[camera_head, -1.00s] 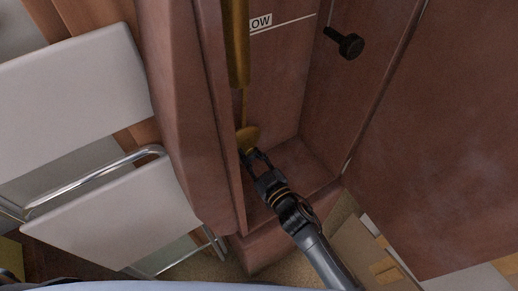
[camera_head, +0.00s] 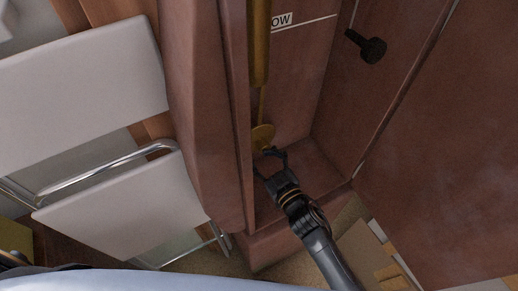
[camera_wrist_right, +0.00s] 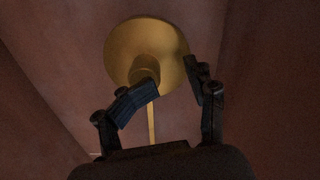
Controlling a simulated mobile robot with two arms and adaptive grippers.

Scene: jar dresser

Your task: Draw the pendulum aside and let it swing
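The pendulum's brass disc (camera_head: 263,133) hangs on a thin rod (camera_head: 262,104) inside a tall red-brown case (camera_head: 208,120), close to its left edge. My right gripper (camera_head: 271,160) is inside the case just below the disc, fingers apart. In the right wrist view, the disc (camera_wrist_right: 125,48) is just beyond the open fingertips (camera_wrist_right: 174,80). A short knob on the disc (camera_wrist_right: 145,66) shows between the fingers, partly behind the left fingertip. I cannot tell whether a finger touches it.
A gold cylinder (camera_head: 259,40) hangs above the disc. A black knob (camera_head: 367,46) sticks out of the case's right inner wall. A large brown panel (camera_head: 440,150) stands at right. A white chair with chrome tubes (camera_head: 90,85) stands close at left.

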